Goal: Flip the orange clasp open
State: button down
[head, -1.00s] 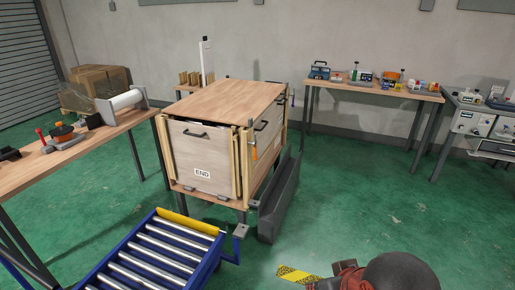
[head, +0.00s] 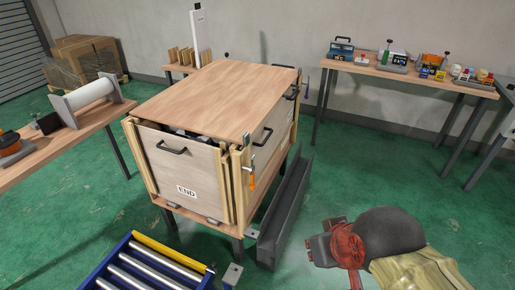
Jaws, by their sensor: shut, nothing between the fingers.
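The orange clasp (head: 252,182) hangs at the near right corner post of a wooden crate (head: 215,95) in the head view. Its orange lever points down below a grey metal part, lying close to the post. My gripper (head: 311,253) is the dark end of my arm at the lower right, beside a red part. It is shut and empty, to the right of the clasp and well apart from it. The fingertips are small and hard to make out.
A blue roller conveyor (head: 125,282) stands in front. Benches with tools (head: 60,150) and bins (head: 425,80) stand left and back right. Green floor is clear at right.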

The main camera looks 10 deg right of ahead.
aim_at(253, 186)
jog(key=i+l, duration=0.2)
jog(key=i, duration=0.25)
jog(key=i+l+u, duration=0.1)
jog(key=i+l, duration=0.15)
jog(key=i, duration=0.2)
jog(key=i+l, duration=0.25)
jog(key=i, duration=0.2)
